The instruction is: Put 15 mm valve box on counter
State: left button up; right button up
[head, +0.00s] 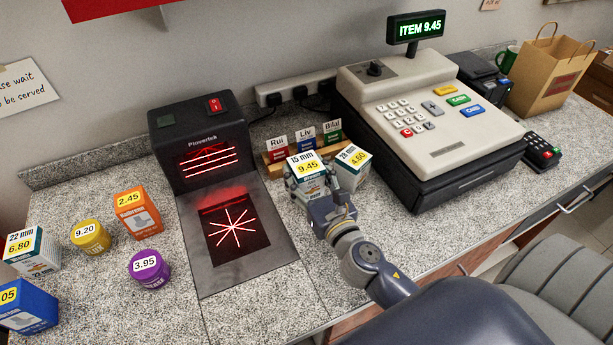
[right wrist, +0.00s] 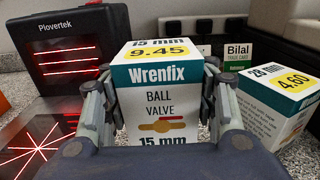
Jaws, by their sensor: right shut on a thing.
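The 15 mm valve box (head: 307,164) is white and teal with a yellow 9.45 label on top. My right gripper (head: 312,186) is shut on it, to the right of the scanner's glass. The box also shows in the right wrist view (right wrist: 158,88), upright between the two fingers of my right gripper (right wrist: 160,110). Its lower part is hidden by the gripper, so I cannot tell whether it touches the counter (head: 262,315). The display on the register reads ITEM 9.45. My left gripper is not in view.
A 28 mm box (head: 351,168) stands close at the right. Behind are name cards on a wooden holder (head: 272,157). The scanner (head: 205,150) with lit red glass is at left, the register (head: 430,130) at right. Several boxes and tubs stand far left. Counter in front is free.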

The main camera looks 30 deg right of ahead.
aim_at(306, 184)
jog(key=shift+w+d, duration=0.15)
jog(key=shift+w, duration=0.15)
jog(key=shift+f+b, duration=0.85)
jog(key=shift+f, duration=0.95)
jog(key=shift+f, duration=0.2)
jog(key=o, duration=1.2)
jog(key=shift+o, duration=0.2)
jog(key=shift+r, duration=0.15)
